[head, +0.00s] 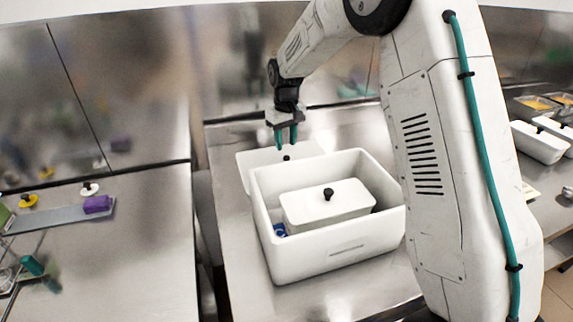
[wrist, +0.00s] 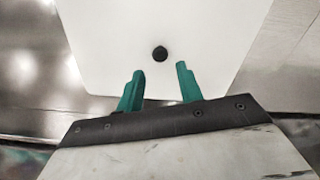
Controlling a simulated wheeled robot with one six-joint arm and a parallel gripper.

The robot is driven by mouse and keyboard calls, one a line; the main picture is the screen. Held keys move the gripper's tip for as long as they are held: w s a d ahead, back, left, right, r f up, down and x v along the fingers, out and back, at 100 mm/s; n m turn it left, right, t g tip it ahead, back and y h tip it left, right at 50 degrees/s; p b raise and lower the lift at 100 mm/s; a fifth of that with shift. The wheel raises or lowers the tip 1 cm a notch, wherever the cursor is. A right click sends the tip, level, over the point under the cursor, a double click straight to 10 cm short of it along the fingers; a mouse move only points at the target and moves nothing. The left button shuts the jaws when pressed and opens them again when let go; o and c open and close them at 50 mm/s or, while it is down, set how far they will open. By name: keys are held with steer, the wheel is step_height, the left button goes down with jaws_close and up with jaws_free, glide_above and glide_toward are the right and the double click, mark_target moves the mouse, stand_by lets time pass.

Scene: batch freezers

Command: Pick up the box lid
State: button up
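The box lid (head: 256,158) is a flat white panel with a small black knob (head: 287,157). In the head view it lies behind the large white box, partly hidden by the box's back wall. The lid (wrist: 165,35) fills the upper middle of the wrist view, with its round black knob (wrist: 160,54) near the centre. My gripper (head: 287,146) is above the lid, close over the knob. In the wrist view my gripper (wrist: 160,72) has its two green fingers apart, with nothing between them and the knob just beyond the tips.
The large white box (head: 345,250) stands open on the steel counter (head: 240,285), with a smaller white lidded container (head: 350,205) with a black knob inside. A blue item (head: 280,230) lies beside that container. A purple block (head: 97,204) sits on the left counter. White containers (head: 540,142) stand at right.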

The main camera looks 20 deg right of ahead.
mark_target(286, 157)
steer(key=f, duration=0.5)
steer(key=shift+s+f, duration=0.25)
steer(key=shift+f, duration=0.05)
jaws_close()
